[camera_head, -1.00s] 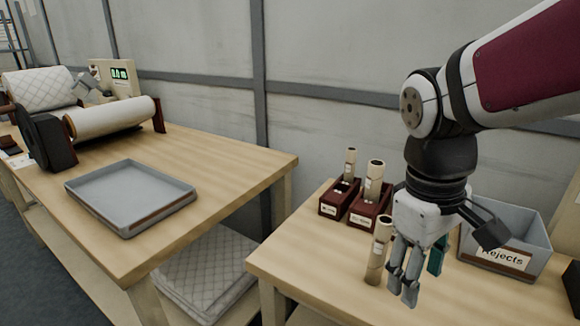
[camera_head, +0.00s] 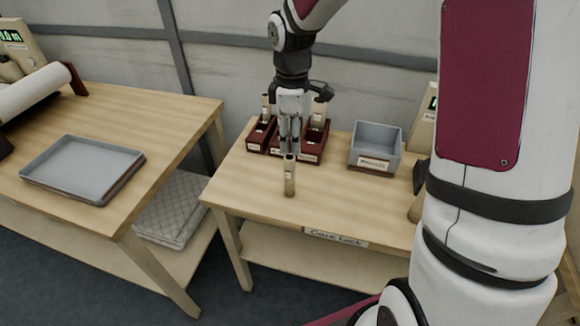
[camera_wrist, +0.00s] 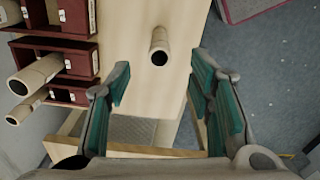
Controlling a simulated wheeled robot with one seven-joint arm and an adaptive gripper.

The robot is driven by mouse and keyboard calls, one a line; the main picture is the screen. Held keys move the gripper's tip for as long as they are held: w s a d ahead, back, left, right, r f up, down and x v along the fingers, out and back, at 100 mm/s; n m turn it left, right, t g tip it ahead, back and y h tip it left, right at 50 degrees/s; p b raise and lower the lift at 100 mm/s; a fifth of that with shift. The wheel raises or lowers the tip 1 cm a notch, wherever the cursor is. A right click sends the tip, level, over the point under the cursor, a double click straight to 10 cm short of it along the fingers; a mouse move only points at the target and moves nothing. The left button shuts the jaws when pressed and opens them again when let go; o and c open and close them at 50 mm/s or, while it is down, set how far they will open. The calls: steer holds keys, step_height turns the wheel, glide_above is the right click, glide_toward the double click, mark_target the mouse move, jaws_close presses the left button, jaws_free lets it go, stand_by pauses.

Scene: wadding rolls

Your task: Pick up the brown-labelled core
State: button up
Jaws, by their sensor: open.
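A slim tan core (camera_head: 290,178) stands upright on the right-hand table, near its front. In the wrist view the core (camera_wrist: 160,42) shows its dark open end, ahead of the fingers and roughly midway between them. My gripper (camera_head: 290,148) points down, open and empty, just above or behind the core's top; I cannot tell whether they touch. Both teal-padded fingers of my gripper (camera_wrist: 160,78) are spread apart in the wrist view. Two more cores, a left one (camera_head: 265,106) and a right one (camera_head: 318,116), stand in dark red boxes. Label colours on the cores are too small to tell.
The dark red boxes (camera_head: 257,137) stand behind the core, partly hidden by my gripper. A grey bin (camera_head: 375,140) stands to their right. A shallow grey tray (camera_head: 80,168) lies on the left table. The right table's front left is clear.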

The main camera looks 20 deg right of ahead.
mark_target(289, 175)
step_height(289, 175, down, 8)
steer(key=shift+w+f, duration=0.1)
steer(key=shift+f, duration=0.1)
steer(key=shift+w+a+f, duration=0.1)
steer(key=shift+a+f, duration=0.05)
steer(key=shift+f, duration=1.2)
steer(key=shift+a+f, duration=0.1)
steer(key=shift+f, duration=1.25)
steer(key=c, duration=1.1)
